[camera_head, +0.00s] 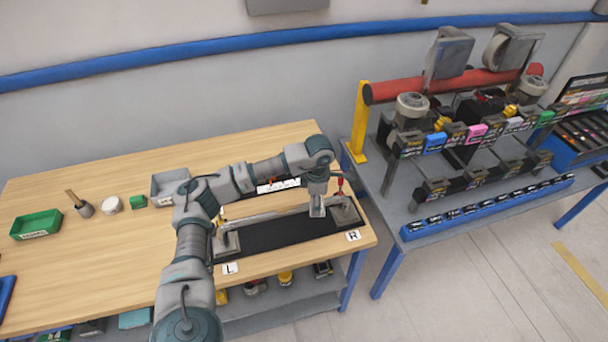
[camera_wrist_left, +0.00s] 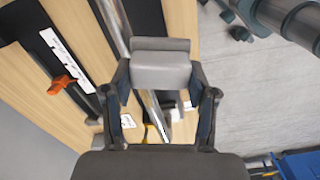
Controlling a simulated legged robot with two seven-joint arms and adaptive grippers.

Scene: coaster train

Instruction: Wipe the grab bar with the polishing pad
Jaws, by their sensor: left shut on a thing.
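The grab bar (camera_head: 270,214) is a metal bar held by end mounts over a black board (camera_head: 275,235) at the table's front right, between the L and R labels. My left gripper (camera_head: 317,198) is shut on the polishing pad (camera_wrist_left: 160,68), a light grey block, near the bar's right end. The grab bar (camera_wrist_left: 113,20) passes behind the pad in the left wrist view. The pad (camera_head: 317,211) overlaps the bar in the head view; I cannot tell whether they touch. My right gripper is not in view.
A grey bin (camera_head: 165,190), a green tray (camera_head: 37,224), a brush in a cup (camera_head: 82,206) and a white round container (camera_head: 111,205) stand further left on the wooden table (camera_head: 110,260). A red-handled part (camera_head: 340,182) stands by the bar's right mount. A workbench with a rack stands at right.

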